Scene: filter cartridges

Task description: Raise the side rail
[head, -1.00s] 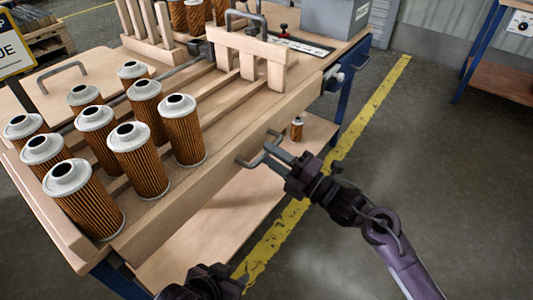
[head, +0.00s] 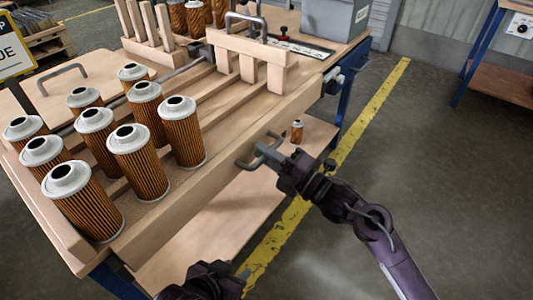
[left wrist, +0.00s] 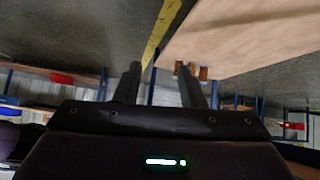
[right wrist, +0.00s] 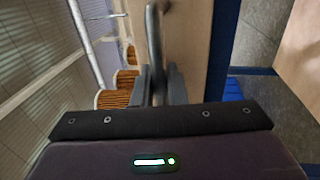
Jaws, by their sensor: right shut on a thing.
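The side rail (head: 220,168) is a long pale wooden board along the near right edge of the workbench, with a grey bar handle (head: 246,163) on its outer face. My right gripper (head: 264,154) is at this handle. In the right wrist view its fingers (right wrist: 159,86) are closed around the grey handle (right wrist: 154,45). My left gripper (head: 225,277) is low at the bottom edge of the head view, partly cut off. In the left wrist view its fingers (left wrist: 160,80) are apart with nothing between them.
Several orange pleated filter cartridges (head: 138,165) stand upright on the bench beside the rail. A pronged wooden piece with a handle (head: 249,55) and a grey bin (head: 335,18) are farther back. A small cartridge (head: 297,131) stands on the lower shelf.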

